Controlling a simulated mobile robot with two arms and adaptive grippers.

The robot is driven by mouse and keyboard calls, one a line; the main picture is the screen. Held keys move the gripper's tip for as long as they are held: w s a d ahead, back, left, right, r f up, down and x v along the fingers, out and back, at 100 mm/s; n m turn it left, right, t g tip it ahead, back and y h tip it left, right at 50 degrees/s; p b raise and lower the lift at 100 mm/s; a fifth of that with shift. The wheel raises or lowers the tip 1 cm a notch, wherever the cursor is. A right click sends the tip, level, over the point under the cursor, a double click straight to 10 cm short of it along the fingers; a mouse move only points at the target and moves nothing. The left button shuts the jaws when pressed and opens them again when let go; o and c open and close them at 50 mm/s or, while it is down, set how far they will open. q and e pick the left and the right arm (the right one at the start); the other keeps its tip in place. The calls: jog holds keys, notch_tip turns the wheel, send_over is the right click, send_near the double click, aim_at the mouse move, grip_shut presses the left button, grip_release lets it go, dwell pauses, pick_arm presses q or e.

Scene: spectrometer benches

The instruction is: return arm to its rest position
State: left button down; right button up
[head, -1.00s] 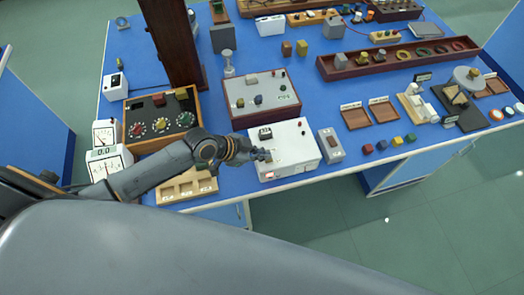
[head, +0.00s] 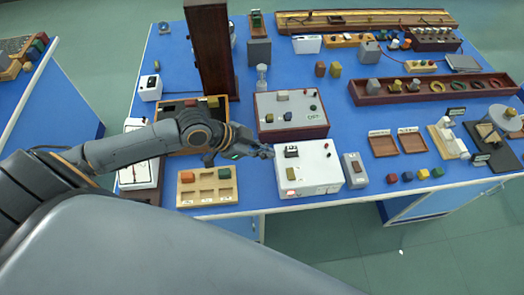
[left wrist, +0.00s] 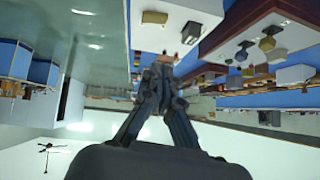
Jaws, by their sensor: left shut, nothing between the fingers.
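My left arm comes in from the left in the head view, bent over the front left of the blue bench (head: 345,135). My left gripper (head: 268,152) is shut and empty. My right gripper is not in view.
A wooden tray with compartments (head: 207,188) lies below the arm. A grey-topped box (head: 290,113) stands behind the gripper, and a tall dark wooden column (head: 207,50) rises further back. A small grey box (head: 355,170) stands right of the white instrument.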

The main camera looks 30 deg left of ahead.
pick_arm(q)
jog(key=shift+s+a+r, duration=0.25)
jog(key=shift+a+r, duration=0.2)
jog(key=shift+r, duration=0.05)
